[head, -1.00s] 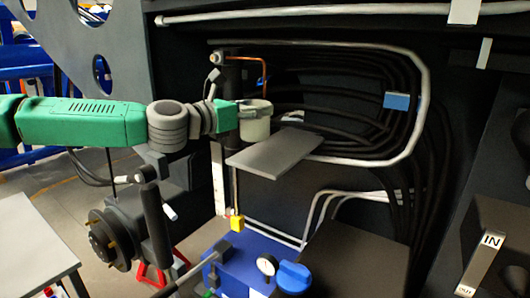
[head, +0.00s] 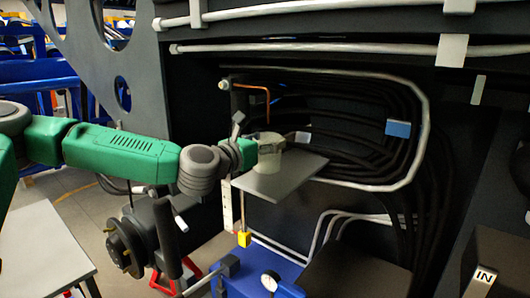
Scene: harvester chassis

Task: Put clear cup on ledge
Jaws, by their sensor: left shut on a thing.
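The clear cup (head: 269,160) is a pale, see-through, upright cylinder in the middle of the head view. My left gripper (head: 280,144) is shut on it, coming from the left with a grey finger showing at the cup's right side. The ledge (head: 283,184) is a flat grey plate. The cup stands in the picture over the ledge's back left part; I cannot tell whether its base touches the plate. The cup's left side is partly hidden by the gripper. My right gripper is not in view.
Black hoses and a pale pipe (head: 424,125) loop behind the ledge. A copper tube (head: 268,100) rises just behind the cup. A blue box (head: 262,262) with a gauge (head: 270,281) lies below. The ledge's front and right parts are bare.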

